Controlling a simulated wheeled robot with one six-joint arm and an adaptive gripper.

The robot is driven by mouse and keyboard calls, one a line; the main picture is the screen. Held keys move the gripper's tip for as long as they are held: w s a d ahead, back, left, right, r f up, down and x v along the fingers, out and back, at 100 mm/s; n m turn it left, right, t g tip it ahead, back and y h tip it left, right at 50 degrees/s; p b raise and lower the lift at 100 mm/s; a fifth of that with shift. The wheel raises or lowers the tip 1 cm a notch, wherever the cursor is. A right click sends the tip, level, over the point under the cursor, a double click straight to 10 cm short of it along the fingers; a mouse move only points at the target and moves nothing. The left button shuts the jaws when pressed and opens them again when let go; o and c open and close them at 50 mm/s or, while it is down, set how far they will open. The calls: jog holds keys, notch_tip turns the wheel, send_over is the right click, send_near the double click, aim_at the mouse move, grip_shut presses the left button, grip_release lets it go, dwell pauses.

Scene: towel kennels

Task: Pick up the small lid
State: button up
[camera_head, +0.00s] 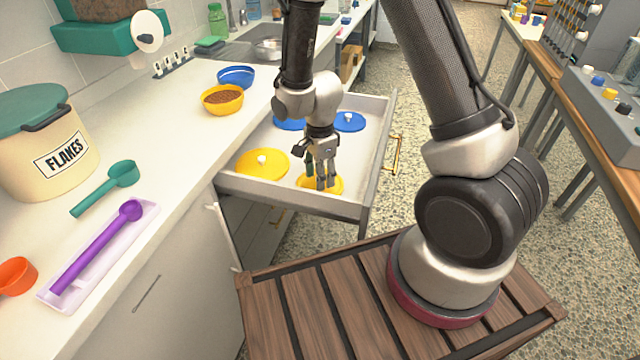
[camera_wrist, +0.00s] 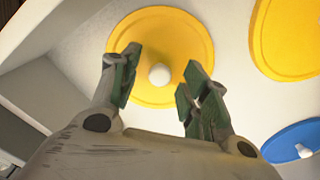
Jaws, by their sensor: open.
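Several round lids with white knobs lie in the open drawer (camera_head: 375,135). My gripper (camera_head: 325,181) points down over a yellow lid (camera_head: 304,185) near the drawer's front, which looks smaller than the yellow lid (camera_head: 250,166) to its left. In the wrist view this nearer lid (camera_wrist: 135,38) is seen from above. Its white knob (camera_wrist: 159,75) appears between my two open, green-padded fingers. The fingers hold nothing; whether they touch the lid I cannot tell. A blue lid (camera_head: 354,124) lies farther back, and another blue lid (camera_head: 289,124) is partly hidden by my arm.
The drawer walls stand close around the lids. On the counter left of it are a yellow bowl of brown pellets (camera_head: 222,100), a blue bowl (camera_head: 236,76), a green scoop (camera_head: 105,187), a purple scoop (camera_head: 95,247) and a FLAKES bin (camera_head: 38,145).

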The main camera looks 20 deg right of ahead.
jog(key=c, duration=1)
